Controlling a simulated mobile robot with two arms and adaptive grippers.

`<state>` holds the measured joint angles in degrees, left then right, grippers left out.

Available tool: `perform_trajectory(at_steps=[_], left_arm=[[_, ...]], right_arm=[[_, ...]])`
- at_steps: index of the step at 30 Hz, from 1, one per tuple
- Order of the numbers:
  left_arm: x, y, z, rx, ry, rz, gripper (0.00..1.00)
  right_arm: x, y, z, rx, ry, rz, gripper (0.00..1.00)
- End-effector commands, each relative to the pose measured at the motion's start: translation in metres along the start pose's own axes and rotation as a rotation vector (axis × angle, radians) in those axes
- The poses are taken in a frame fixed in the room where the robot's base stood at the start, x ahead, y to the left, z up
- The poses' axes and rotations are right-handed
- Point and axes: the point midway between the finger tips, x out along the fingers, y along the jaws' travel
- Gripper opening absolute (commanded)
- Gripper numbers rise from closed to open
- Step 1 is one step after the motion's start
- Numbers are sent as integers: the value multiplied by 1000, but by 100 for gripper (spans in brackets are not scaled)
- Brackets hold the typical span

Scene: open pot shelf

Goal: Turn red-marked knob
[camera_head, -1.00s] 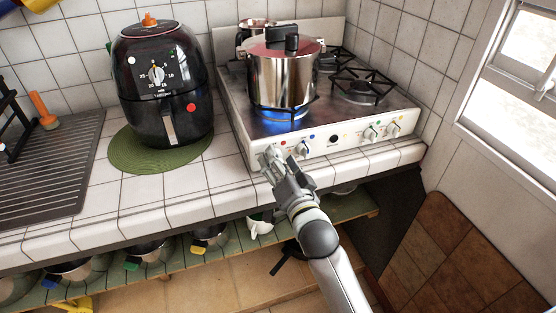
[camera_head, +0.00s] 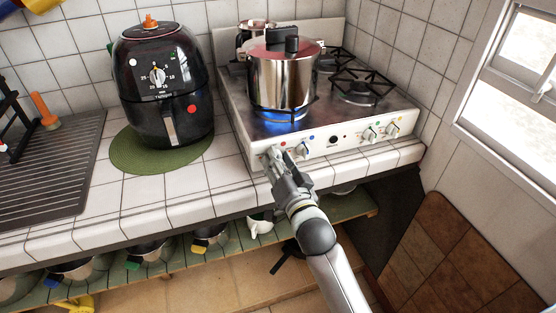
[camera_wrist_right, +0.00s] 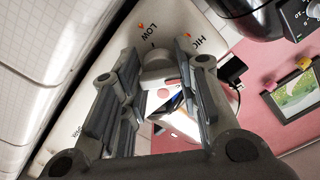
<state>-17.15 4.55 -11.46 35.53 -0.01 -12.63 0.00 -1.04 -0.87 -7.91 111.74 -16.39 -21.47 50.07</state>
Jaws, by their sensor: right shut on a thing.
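The stove's front panel (camera_head: 335,139) carries a row of knobs, with small coloured marks above them. A red mark (camera_head: 283,144) shows above the leftmost knob, which my right gripper (camera_head: 274,160) mostly hides in the head view. In the right wrist view the grey knob (camera_wrist_right: 156,57) sits between the two fingers of my right gripper (camera_wrist_right: 158,80), with LOW and a partly hidden second label on the panel around it. The right gripper is shut on this knob. My left gripper is not in view.
A steel pot (camera_head: 281,78) stands on the front left burner over a blue flame (camera_head: 285,116). A blue-marked knob (camera_head: 303,149) is close on the right. A black air fryer (camera_head: 163,85) stands on a green mat (camera_head: 128,155) to the left. The counter edge runs below.

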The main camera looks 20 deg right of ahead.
Motion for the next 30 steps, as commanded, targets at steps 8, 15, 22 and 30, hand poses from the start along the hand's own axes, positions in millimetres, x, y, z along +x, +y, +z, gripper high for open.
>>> perform_trajectory(at_steps=[8,15,22,30], left_arm=[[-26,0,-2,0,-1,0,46],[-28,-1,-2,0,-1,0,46],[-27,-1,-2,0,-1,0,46],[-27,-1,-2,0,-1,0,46]], right_arm=[[0,-1,-3,-293,-2,2,6],[0,0,-1,-367,0,1,6],[0,0,-1,-364,0,1,34],[0,0,-1,-363,0,1,52]])
